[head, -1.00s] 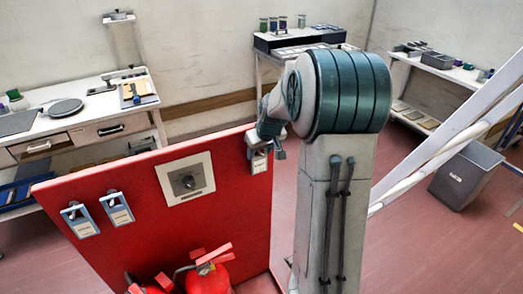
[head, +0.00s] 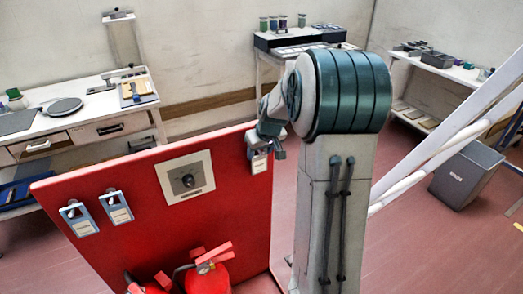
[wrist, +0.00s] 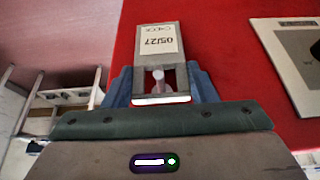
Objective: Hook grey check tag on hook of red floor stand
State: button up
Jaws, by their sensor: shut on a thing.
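The red floor stand (head: 140,185) stands in front of me, and its red panel also fills the right of the wrist view (wrist: 240,50). My gripper (head: 263,149) is at the panel's upper right corner. In the wrist view my gripper (wrist: 160,84) is shut on the grey check tag (wrist: 158,30), which has a white label reading 05/27. The tag (head: 259,164) also shows below my gripper in the head view. A pale pin, apparently the hook, shows in the tag's opening. I cannot tell whether the tag rests on it.
Two similar tags (head: 79,217) (head: 116,207) hang on the panel's left. A square plate with a dark knob (head: 186,181) is at its middle. Red fire extinguishers (head: 208,275) stand before it. Workbenches line the walls, and a grey bin (head: 466,175) stands at the right.

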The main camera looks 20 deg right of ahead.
jog(key=shift+f+b, duration=0.4)
jog(key=shift+f, duration=0.1)
dwell(0.5)
jog(key=o, duration=1.2)
jog(key=shift+c, duration=0.2)
jog(key=b+v, duration=0.2)
jog(key=v, duration=1.2)
jog(key=s+a+f+g, duration=0.1)
jog(key=s+a+f, duration=0.3)
jog(key=s+a, duration=0.3)
jog(key=s+a+f, duration=0.3)
jog(key=s+a, duration=0.5)
jog(key=s, duration=0.8)
jog(key=shift+a+f+g, duration=0.3)
jog(key=shift+f+g, duration=0.1)
